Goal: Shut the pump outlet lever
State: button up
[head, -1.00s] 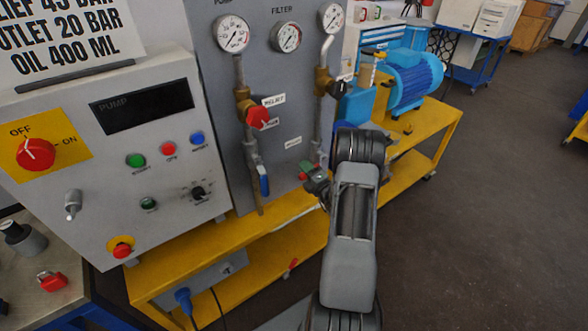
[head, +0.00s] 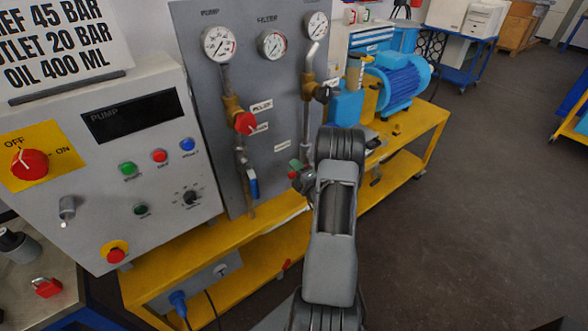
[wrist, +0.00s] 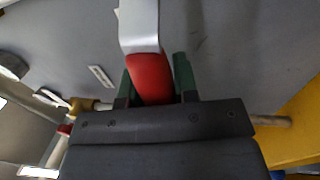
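In the wrist view, the lever (wrist: 150,75) has a red grip and a flat silver bar running up from it. The red grip lies between the two green finger pads of my gripper (wrist: 155,82), close against the left one. A thin gap shows beside the right pad near its tip. The fingers stand narrowly around the grip. In the head view, my gripper (head: 297,170) is low at the right edge of the grey panel. My arm hides part of the area there, and I cannot make out the lever clearly.
The grey panel (head: 200,60) carries gauges, pipes, a red knob (head: 245,123) and a blue-handled lever (head: 253,187). A control box (head: 80,200) stands left. The yellow bench (head: 170,245) runs below, with a blue motor (head: 393,82) at right. Floor is clear at right.

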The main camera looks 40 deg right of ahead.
jog(key=o, duration=0.5)
jog(key=shift+c, duration=0.2)
jog(key=s+f+b, duration=0.1)
jog(key=s+f, duration=0.1)
jog(key=s, duration=1.1)
jog(key=shift+s+a+f+b, duration=0.3)
jog(key=shift+a+b, duration=0.05)
